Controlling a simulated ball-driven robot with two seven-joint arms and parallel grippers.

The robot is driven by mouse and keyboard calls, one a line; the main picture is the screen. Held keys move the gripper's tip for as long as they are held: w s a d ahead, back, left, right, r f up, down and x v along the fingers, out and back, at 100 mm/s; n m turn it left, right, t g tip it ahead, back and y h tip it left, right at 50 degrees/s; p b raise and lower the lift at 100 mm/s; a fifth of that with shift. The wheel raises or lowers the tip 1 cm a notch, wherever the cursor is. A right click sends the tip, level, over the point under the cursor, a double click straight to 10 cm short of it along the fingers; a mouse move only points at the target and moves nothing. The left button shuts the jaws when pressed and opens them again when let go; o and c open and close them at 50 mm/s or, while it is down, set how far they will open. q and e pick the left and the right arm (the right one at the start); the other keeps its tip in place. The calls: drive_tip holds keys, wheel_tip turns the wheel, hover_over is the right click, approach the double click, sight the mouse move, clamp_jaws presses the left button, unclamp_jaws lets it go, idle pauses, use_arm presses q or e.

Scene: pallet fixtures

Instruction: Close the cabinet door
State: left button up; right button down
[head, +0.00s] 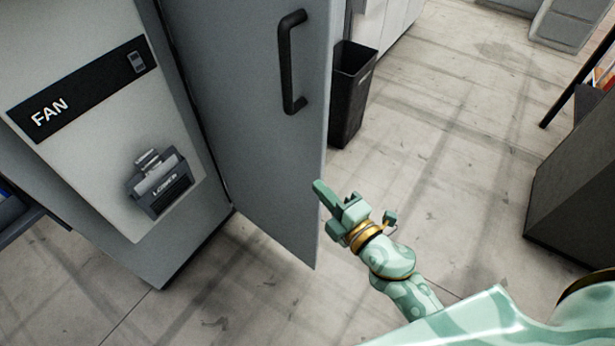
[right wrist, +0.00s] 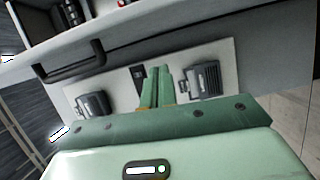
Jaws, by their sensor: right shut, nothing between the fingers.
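The cabinet door (head: 255,120) is a tall grey panel with a black bar handle (head: 291,62). It stands at an angle to the cabinet's pale front (head: 75,150), which carries a black FAN label. A dark seam runs between them at the door's left edge. My right gripper (head: 322,192) is shut and empty, beside the door's lower right edge; I cannot tell whether it touches. In the right wrist view its closed green fingers (right wrist: 157,86) stand before a pale panel (right wrist: 215,55) with two grey latch units. A black bar handle (right wrist: 68,62) shows to their left. My left gripper is out of view.
A black bin (head: 350,95) stands on the floor just behind the door's right edge. A dark grey box-like unit (head: 575,190) stands at the right. The tiled floor (head: 450,120) between them is clear. A grey latch unit (head: 160,182) sticks out of the cabinet front.

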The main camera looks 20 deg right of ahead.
sight(305, 151)
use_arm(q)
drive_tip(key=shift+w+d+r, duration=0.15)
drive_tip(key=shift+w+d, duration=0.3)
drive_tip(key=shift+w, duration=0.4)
use_arm(e)
drive_tip(key=shift+n, duration=0.5)
drive_tip(key=shift+w+a, duration=0.15)
drive_tip(key=shift+w, duration=5.75)
